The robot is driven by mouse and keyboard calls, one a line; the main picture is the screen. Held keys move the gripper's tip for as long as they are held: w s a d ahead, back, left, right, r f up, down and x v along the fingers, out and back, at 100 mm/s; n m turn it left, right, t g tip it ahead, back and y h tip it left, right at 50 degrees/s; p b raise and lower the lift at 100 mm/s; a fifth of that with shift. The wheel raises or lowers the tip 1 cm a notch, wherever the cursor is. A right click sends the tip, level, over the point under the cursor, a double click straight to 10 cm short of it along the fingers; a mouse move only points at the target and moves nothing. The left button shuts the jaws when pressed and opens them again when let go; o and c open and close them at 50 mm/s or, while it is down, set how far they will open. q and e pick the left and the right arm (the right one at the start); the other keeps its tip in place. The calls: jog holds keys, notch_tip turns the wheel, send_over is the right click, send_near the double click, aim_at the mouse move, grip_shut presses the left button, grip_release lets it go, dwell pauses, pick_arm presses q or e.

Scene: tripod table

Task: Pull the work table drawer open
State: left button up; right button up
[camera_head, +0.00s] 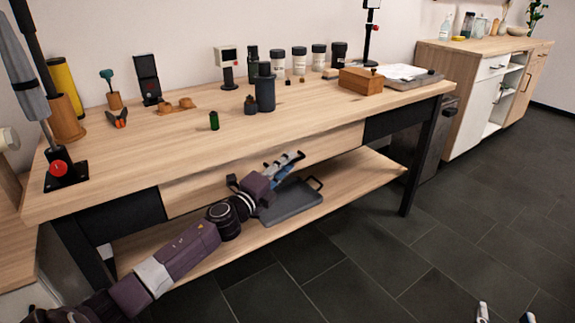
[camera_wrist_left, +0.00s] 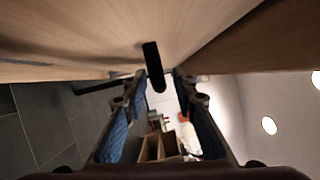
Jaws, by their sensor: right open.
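The work table (camera_head: 170,130) has a light wood drawer front (camera_head: 190,192) under its top, between dark side panels. My left gripper (camera_head: 290,164) is in front of the right part of this drawer front. In the left wrist view a black handle (camera_wrist_left: 153,66) stands out from a wood face. The left gripper (camera_wrist_left: 157,88) is open there, its blue-padded fingers apart with the handle just beyond and between their tips. I cannot tell whether they touch it. The handle is hidden in the head view. My right gripper (camera_head: 506,314) is open and empty at the bottom right, over the floor.
A grey tray (camera_head: 290,203) lies on the lower shelf (camera_head: 345,180) below my left gripper. Jars, a wooden box (camera_head: 361,81) and tools stand on the tabletop. A cabinet (camera_head: 480,95) stands at the right. The dark floor in front is clear.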

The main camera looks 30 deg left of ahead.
pick_arm(q)
jog(key=shift+w, duration=0.3)
jog(key=shift+c, duration=0.4)
grip_shut()
